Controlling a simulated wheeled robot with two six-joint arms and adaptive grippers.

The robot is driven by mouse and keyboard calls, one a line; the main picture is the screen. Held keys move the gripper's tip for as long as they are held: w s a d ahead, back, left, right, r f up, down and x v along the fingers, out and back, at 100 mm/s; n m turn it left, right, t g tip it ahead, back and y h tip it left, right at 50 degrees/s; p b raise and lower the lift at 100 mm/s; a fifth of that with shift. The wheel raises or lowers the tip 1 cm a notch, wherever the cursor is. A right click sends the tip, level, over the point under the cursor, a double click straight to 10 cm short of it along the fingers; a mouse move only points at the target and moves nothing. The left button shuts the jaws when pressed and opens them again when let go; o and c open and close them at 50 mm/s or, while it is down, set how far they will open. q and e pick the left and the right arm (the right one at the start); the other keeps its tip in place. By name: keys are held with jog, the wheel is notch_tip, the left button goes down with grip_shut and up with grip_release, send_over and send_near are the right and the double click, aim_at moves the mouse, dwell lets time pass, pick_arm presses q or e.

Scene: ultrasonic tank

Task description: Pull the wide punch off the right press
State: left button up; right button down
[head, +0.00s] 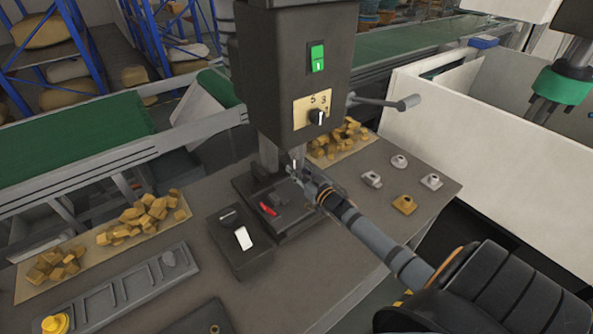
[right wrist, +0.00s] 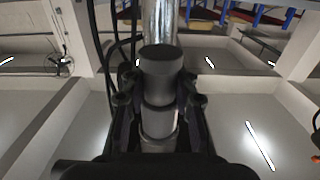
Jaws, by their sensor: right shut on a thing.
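The press (head: 293,60) stands on the table with a green switch and a dial on its front. My right gripper (head: 295,176) reaches in from the right to the foot of its column, above the dark base plate (head: 300,222). In the right wrist view, my right gripper (right wrist: 158,98) is shut around a dark grey cylindrical punch (right wrist: 160,62). The shiny ram (right wrist: 160,20) rises directly above the punch, with no clear gap seen between them. The punch is mostly hidden by the gripper in the head view. My left gripper is not in view.
A small red piece (head: 268,209) lies on the base plate. A dark control box (head: 240,250) stands left of it. Several small parts (head: 430,181) lie to the right. Brown blocks (head: 140,218) and a slotted grey tray (head: 110,290) lie at the left.

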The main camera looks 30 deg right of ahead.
jog(key=shift+s+f+p, duration=0.25)
jog(key=shift+s+p, duration=0.7)
jog(key=shift+p, duration=0.9)
jog(key=s+p, duration=0.2)
jog(key=s, duration=0.1)
jog(key=s+p, duration=0.1)
jog(key=shift+s+d+r+p, duration=0.15)
jog(key=shift+s+r+p, duration=0.05)
jog(key=shift+r+p, duration=0.15)
jog(key=shift+s+f+p, duration=0.1)
jog(key=shift+s+p, duration=0.2)
jog(key=p, duration=0.4)
send_near(300, 172)
jog(key=s, duration=0.2)
jog(key=shift+s+f, duration=0.2)
jog(key=shift+f, duration=0.05)
